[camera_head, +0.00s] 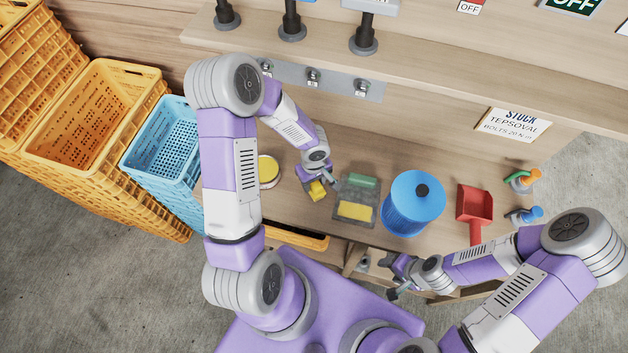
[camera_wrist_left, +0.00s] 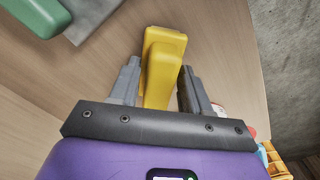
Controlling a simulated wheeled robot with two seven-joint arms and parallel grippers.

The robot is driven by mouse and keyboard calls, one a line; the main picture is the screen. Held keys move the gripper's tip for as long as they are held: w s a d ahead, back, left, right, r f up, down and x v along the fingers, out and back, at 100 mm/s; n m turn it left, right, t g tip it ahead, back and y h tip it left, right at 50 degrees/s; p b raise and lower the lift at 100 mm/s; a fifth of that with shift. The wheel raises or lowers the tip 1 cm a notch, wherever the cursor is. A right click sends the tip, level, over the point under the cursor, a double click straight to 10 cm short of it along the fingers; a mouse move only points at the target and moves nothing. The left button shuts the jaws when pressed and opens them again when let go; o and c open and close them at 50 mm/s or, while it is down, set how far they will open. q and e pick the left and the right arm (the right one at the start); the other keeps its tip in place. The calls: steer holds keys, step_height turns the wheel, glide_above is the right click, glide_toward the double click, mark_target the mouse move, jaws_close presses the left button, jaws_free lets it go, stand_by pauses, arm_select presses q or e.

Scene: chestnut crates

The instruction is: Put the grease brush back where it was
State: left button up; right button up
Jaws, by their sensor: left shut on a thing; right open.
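A yellow grease brush (camera_head: 317,190) is in my left gripper (camera_head: 315,182) over the wooden bench. In the left wrist view the yellow brush (camera_wrist_left: 163,62) stands between the two fingers of the left gripper (camera_wrist_left: 159,75), which is shut on it. Its lower part is hidden behind the gripper body. I cannot tell whether it touches the bench. A grey tray (camera_head: 342,210) with a green block (camera_head: 362,181) and a yellow block (camera_head: 355,211) lies just right of the gripper. My right gripper (camera_head: 392,277) is open and empty in front of the bench edge.
A round yellow-topped tin (camera_head: 267,169) is left of the left gripper. Blue (camera_head: 138,150) and orange crates (camera_head: 84,88) are at the left. A shelf overhangs the back.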

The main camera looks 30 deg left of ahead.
arm_select(q)
steer(key=shift+f, duration=0.1)
steer(key=o, duration=1.1)
steer(key=shift+r, duration=0.4)
step_height(320, 180, up, 12)
steer(key=shift+f+p, duration=0.25)
steer(key=shift+p, duration=0.7)
